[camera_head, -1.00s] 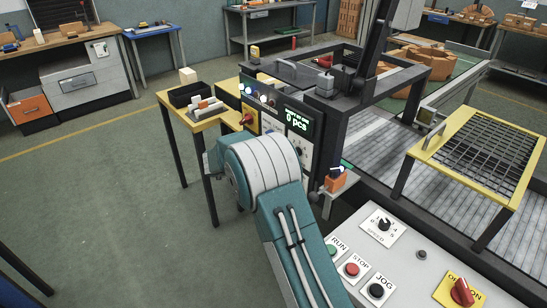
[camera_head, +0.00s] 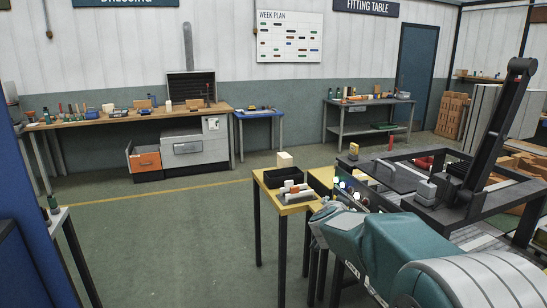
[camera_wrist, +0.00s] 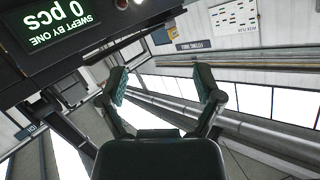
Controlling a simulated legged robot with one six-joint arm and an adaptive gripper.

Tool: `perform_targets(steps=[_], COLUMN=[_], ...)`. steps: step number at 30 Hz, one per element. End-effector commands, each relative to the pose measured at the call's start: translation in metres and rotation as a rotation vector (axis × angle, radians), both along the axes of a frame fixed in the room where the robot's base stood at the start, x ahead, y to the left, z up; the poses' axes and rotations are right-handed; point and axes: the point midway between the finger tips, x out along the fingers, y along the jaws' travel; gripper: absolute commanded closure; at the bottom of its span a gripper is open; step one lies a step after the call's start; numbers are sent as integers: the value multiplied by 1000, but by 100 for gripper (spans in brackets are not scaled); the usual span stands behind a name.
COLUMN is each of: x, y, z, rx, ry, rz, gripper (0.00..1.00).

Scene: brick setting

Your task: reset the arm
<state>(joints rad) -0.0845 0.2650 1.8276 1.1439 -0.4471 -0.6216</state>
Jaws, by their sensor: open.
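My gripper (camera_wrist: 162,88) shows in the wrist view with its two fingers spread apart and nothing between them. In that view the picture is tilted, with a display reading "0 pcs" (camera_wrist: 62,20) at the upper left, close to my gripper. In the head view my teal and grey arm fills the lower right, folded beside the machine (camera_head: 440,190). My gripper's fingers are not clearly seen in the head view.
A small yellow table (camera_head: 268,190) with a black tray (camera_head: 285,178) stands left of my arm. A wooden workbench (camera_head: 130,117), a blue table (camera_head: 258,114) and a grey bench (camera_head: 365,101) line the back wall. The green floor (camera_head: 180,240) at left is open.

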Motion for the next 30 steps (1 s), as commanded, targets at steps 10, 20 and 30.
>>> perform_targets(steps=[10, 20, 30], x=[-115, -265, -392], y=[54, 61, 26], z=[47, 15, -37], rx=[12, -53, -137], ry=[122, 445, 786], rz=[421, 613, 560], gripper=[16, 16, 16])
